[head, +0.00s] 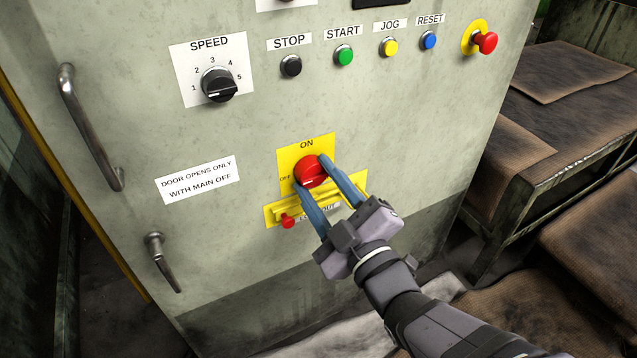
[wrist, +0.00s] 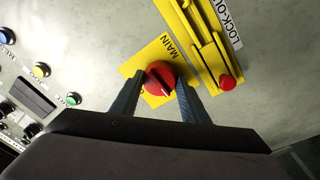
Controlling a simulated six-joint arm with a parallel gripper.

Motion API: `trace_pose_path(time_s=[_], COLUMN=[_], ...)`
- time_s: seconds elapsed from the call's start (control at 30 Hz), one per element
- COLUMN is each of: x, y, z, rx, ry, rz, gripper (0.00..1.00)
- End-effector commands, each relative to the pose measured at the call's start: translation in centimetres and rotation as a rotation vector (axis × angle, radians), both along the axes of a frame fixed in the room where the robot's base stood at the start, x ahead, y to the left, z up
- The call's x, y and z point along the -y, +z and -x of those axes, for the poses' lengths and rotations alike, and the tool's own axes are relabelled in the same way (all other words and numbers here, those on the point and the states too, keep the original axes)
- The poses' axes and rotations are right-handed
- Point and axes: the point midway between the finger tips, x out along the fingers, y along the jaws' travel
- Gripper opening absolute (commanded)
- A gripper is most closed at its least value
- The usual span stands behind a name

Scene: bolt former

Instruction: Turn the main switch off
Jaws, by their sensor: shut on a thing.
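The main switch is a round red knob (head: 310,170) on a yellow plate (head: 290,155) marked ON at the top and OFF at the left. The red knob also shows in the wrist view (wrist: 159,77), with a white mark on its face. I cannot tell for sure which label the mark points to. My gripper (head: 313,174) has its blue fingers on either side of the knob, shut on it. In the wrist view the two fingers (wrist: 160,84) flank the knob; part of the plate is hidden behind them.
Just below is a yellow lock-out slide (head: 268,215) with a small red knob (head: 288,221), close to the left finger. A speed dial (head: 219,85), a row of buttons and a red emergency button (head: 487,42) are above. A door handle (head: 92,128) is at left.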

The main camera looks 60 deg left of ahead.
Motion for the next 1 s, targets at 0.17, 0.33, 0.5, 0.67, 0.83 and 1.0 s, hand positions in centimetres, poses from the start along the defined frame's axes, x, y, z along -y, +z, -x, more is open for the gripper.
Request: trace_pose_path(time_s=[0.17, 0.33, 0.5, 0.67, 0.83, 1.0], x=[0.0, 0.0, 0.0, 0.1, 0.8, 2.7], y=[0.0, 0.0, 0.0, 0.0, 0.0, -0.1], z=[0.0, 0.0, 0.0, 0.0, -0.1, -0.1], rx=[0.005, 0.005, 0.003, 0.002, 0.002, 0.002], ry=[-0.001, -0.001, 0.000, 0.000, -0.001, -0.002], rz=[0.000, 0.000, 0.000, 0.000, 0.001, 0.001], gripper=[0.19, 0.55, 0.60, 0.60, 0.60, 0.60])
